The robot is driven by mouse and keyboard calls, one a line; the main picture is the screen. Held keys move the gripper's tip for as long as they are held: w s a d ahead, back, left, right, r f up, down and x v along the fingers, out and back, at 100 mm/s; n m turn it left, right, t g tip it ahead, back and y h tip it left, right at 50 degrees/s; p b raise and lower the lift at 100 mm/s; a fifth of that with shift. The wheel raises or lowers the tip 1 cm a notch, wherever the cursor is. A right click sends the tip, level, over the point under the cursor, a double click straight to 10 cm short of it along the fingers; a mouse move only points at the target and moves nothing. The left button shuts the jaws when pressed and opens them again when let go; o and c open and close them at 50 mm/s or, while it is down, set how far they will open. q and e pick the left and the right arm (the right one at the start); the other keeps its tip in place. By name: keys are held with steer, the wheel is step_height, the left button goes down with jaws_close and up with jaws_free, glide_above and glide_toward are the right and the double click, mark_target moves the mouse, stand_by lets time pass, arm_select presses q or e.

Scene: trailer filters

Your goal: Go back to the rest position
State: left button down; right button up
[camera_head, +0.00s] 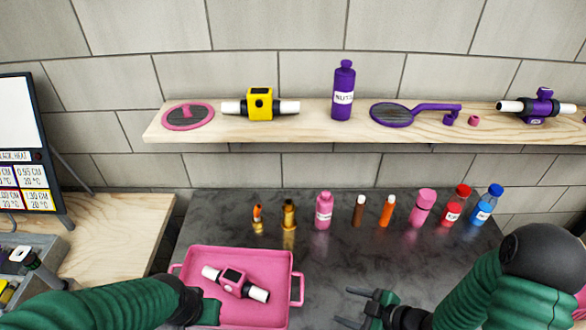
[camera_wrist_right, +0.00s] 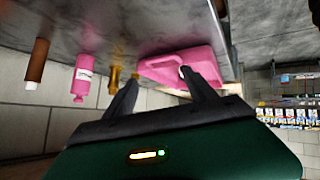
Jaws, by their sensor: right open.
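My right gripper (camera_head: 362,305) is open and empty over the dark counter, to the right of the pink tray (camera_head: 274,257). Its two spread fingers also show in the right wrist view (camera_wrist_right: 163,88), with nothing between them. My left arm comes in from the lower left and its gripper (camera_head: 208,312) is at the tray's left front corner. The left fingertips are not clear, so I cannot tell whether they are open. A pink filter with white ends (camera_head: 235,282) lies in the tray, apart from the right gripper.
Several bottles, including a pink one (camera_head: 324,211) and a blue one (camera_head: 487,206), stand along the counter's back. A wooden shelf (camera_head: 320,130) above holds a yellow filter (camera_head: 260,104), a purple bottle (camera_head: 343,91) and a purple filter (camera_head: 540,106).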

steer(key=d+m+g+h+b, duration=0.1)
steer(key=d+m+h+b, duration=0.4)
steer(key=d+m+h, duration=0.4)
arm_select(q)
steer(key=s+b+x, duration=0.1)
steer(key=b+x, duration=0.2)
steer(key=x, duration=0.5)
steer(key=shift+s+d+f, duration=0.2)
steer(key=shift+s+f, duration=0.1)
steer(key=shift+s, duration=0.1)
arm_select(e)
steer(key=s+a+r+m+g, duration=0.1)
steer(key=s+a+m+g, duration=0.1)
steer(key=s+m, duration=0.2)
steer(key=shift+s+a+y, duration=0.35)
steer(key=shift+s+y, duration=0.05)
steer(key=shift+s, duration=0.35)
arm_select(q)
steer(key=shift+a, duration=0.2)
arm_select(e)
steer(key=shift+a, duration=0.2)
